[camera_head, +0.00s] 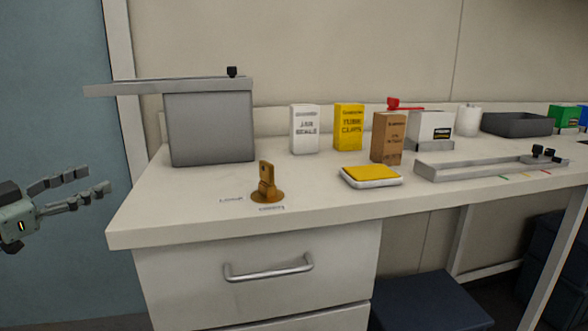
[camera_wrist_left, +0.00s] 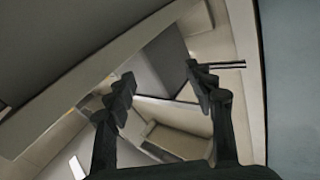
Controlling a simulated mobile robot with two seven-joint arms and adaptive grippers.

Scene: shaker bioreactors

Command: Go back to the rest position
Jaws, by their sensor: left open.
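My left gripper (camera_head: 108,188) is at the left edge of the head view, left of the bench and apart from it. Its two fingers are spread with nothing between them. In the left wrist view the same gripper (camera_wrist_left: 160,85) shows open fingers, with blurred grey and beige surfaces beyond. My right gripper is in neither view.
The white bench (camera_head: 230,225) holds a grey box (camera_head: 210,128) with an overhanging flat bar, an orange-brown stand (camera_head: 267,185), a yellow-topped pad (camera_head: 370,176), several cartons and a grey rail fixture (camera_head: 480,166). A drawer handle (camera_head: 268,270) juts from the front. The floor area left of the bench looks clear.

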